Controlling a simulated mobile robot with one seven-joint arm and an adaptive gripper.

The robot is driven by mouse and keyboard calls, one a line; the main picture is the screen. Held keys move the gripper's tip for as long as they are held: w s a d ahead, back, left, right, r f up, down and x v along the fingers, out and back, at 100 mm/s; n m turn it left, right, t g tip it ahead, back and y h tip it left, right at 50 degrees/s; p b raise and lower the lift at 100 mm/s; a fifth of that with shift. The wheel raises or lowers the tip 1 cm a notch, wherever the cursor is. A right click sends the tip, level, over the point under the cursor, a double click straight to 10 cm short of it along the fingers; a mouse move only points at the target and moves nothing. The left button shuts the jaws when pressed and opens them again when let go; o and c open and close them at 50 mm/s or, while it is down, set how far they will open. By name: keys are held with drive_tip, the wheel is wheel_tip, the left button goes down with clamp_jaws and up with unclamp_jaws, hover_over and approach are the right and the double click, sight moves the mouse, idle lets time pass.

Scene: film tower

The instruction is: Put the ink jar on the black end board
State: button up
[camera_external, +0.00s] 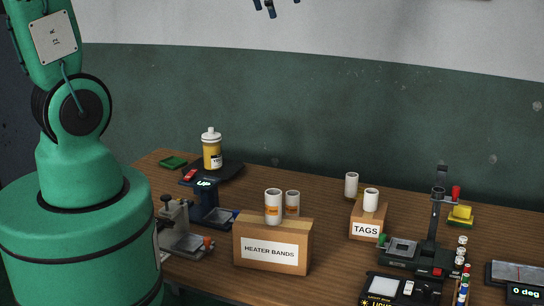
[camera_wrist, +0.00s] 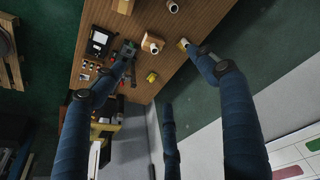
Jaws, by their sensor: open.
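My gripper (camera_external: 270,6) shows only by its dark blue fingertips at the top edge of the external view, high above the table. In the wrist view my gripper (camera_wrist: 160,55) has its long blue fingers spread wide with nothing between them. I cannot tell for sure which container is the ink jar. White cylinders with orange labels (camera_external: 273,208) stand at the heater bands box, and several small white-topped jars (camera_external: 462,241) stand at the right.
The heater bands box (camera_external: 272,250) stands at the front. The tags box (camera_external: 366,225) has a white cylinder (camera_external: 371,199) on it and another (camera_external: 351,185) behind. A tall black stand (camera_external: 433,225) rises at the right. Bare wooden table (camera_external: 325,255) lies between the boxes.

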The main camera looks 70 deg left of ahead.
drive_tip(key=s+d+f+m+t+h, duration=0.1)
drive_tip(key=s+d+m, duration=0.4)
drive_tip(key=s+d, duration=1.1)
drive_tip(key=shift+s+f+m+t, duration=0.4)
drive_tip(key=shift+s+t, duration=0.1)
drive_tip(key=shift+s, duration=0.4)
wheel_tip(320, 180, down, 12)
drive_tip(key=b, duration=1.2)
